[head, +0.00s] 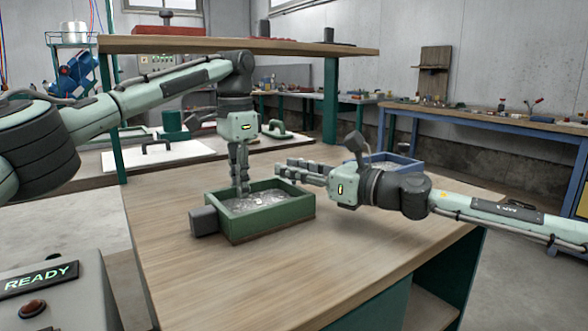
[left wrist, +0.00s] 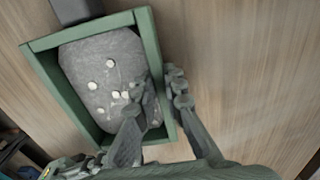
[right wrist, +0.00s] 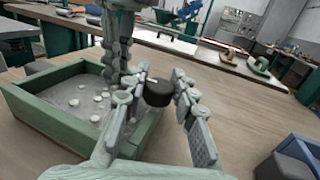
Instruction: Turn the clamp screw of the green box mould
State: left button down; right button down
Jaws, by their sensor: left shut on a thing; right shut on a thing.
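The green box mould (head: 268,226) stands on the wooden table with grey material and several pale round spots inside. It also shows in the left wrist view (left wrist: 150,45) and the right wrist view (right wrist: 50,133). My left gripper (head: 243,190) comes down from above and is shut on the mould's wall, one finger inside and one outside. The clamp screw's black knob (right wrist: 158,92) sits by the mould's rim, between the fingers of my right gripper (right wrist: 160,98), which is shut on it. In the head view my right gripper (head: 279,172) reaches in from the right and its fingers hide the knob.
A blue box (head: 395,162) stands behind my right gripper. A wooden shelf (head: 240,45) spans above the table's back. A console with a READY display (head: 40,279) is at lower left. The table's front is clear.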

jog(key=shift+s+a+r+m+t+h, duration=0.1)
jog(key=shift+a+r+m+t+h, duration=0.05)
jog(key=shift+m+t+h, duration=0.45)
jog(key=shift+s+a+r+m+t+h, duration=0.1)
jog(key=shift+m+t+h, duration=0.4)
jog(key=shift+t+h, duration=0.15)
jog(key=m+t+h, duration=0.2)
jog(key=h, duration=0.1)
jog(key=shift+w+f+m+t+h, duration=0.15)
jog(key=shift+m+t+h, duration=0.1)
jog(key=shift+m, duration=0.15)
jog(key=m+t+h, duration=0.1)
jog(key=m+h, duration=0.1)
jog(key=h, duration=0.1)
jog(key=m+t+h, duration=0.1)
jog(key=m+h, duration=0.1)
jog(key=h, duration=0.1)
jog(key=shift+d+m+h, duration=0.15)
jog(key=shift+m+h, duration=0.15)
jog(key=shift+h, duration=0.1)
jog(key=shift+d+m+h, duration=0.1)
jog(key=shift+m+h, duration=0.4)
jog(key=shift+h, duration=0.6)
jog(key=shift+d, duration=0.1)
jog(key=c, duration=1.2)
grip_release()
